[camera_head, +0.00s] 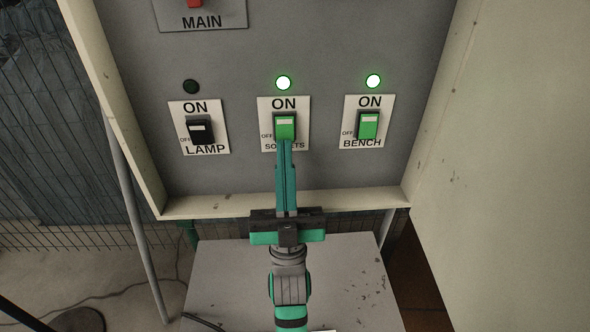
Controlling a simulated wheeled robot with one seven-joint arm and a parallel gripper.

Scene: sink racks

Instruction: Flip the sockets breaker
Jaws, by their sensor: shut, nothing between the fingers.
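The sockets breaker (285,122) is a green rocker switch on a white plate marked ON, OFF and SOCKETS, in the middle of the lower row on the grey panel. The round lamp (283,83) above it glows green. My gripper (285,145) is shut and empty, its long teal fingers pointing up at the panel. The fingertips are at the lower edge of the sockets breaker in the picture and cover part of its label. I cannot tell whether they touch it.
The lamp breaker (200,131) at left is black, with a dark indicator (191,87). The bench breaker (367,126) at right is green, with a lit indicator (373,81). A red main switch (195,3) is cut off at the top. A raised cream frame (290,203) edges the panel.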

